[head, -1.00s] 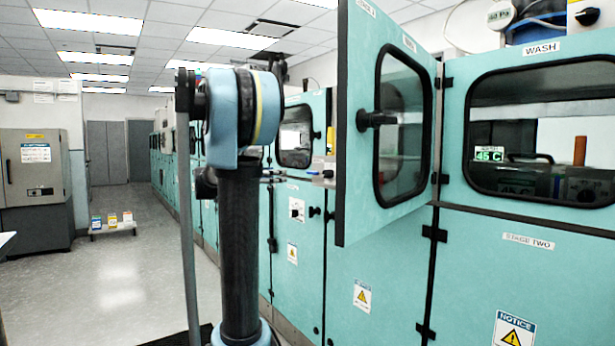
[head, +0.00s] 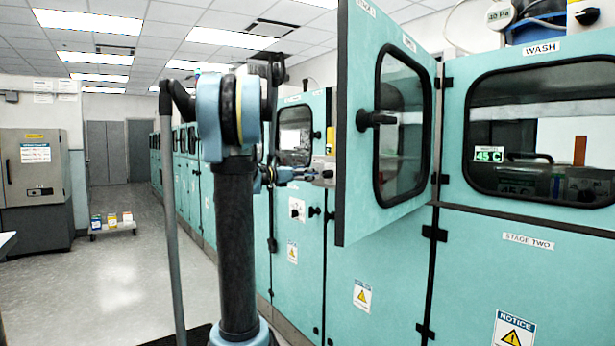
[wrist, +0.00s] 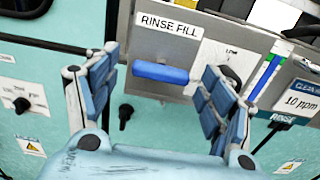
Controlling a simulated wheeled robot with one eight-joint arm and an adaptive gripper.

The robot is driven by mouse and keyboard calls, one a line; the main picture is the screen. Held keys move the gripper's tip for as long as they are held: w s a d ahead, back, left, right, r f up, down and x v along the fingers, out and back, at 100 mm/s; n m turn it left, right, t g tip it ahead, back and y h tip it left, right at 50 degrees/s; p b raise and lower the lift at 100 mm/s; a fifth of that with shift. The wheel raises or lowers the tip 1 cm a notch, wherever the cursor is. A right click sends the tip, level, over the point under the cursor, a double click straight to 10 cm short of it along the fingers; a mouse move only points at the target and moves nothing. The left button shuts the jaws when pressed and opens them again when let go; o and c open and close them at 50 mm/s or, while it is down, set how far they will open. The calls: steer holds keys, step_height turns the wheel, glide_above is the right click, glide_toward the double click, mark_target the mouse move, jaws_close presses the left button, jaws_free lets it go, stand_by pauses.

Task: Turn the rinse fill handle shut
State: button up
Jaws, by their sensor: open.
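The rinse fill handle (wrist: 160,73) is a blue lever lying roughly horizontal in the wrist view, on a grey metal panel under the "RINSE FILL" label (wrist: 170,24). My gripper (wrist: 161,62) is open, with one blue-padded finger to the left of the handle and the other to its right. The handle appears between the fingers, and I see no finger closed on it. How far the fingertips stand from it is hard to tell. In the head view my arm partly hides this area, and the handle cannot be made out.
A dial marked "LOW" (wrist: 231,75) sits behind the right finger. In the head view a teal cabinet door (head: 357,190) stands open right of my arm.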

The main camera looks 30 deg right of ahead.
steer(key=shift+d, duration=0.65)
steer(key=c, duration=1.1)
steer(key=shift+o, duration=0.2)
steer(key=shift+m, duration=0.3)
steer(key=shift+s+f+m, duration=0.1)
steer(key=shift+m, duration=4.25)
steer(key=shift+s+f+m, duration=0.1)
steer(key=shift+m, duration=4.25)
steer(key=shift+a, duration=0.1)
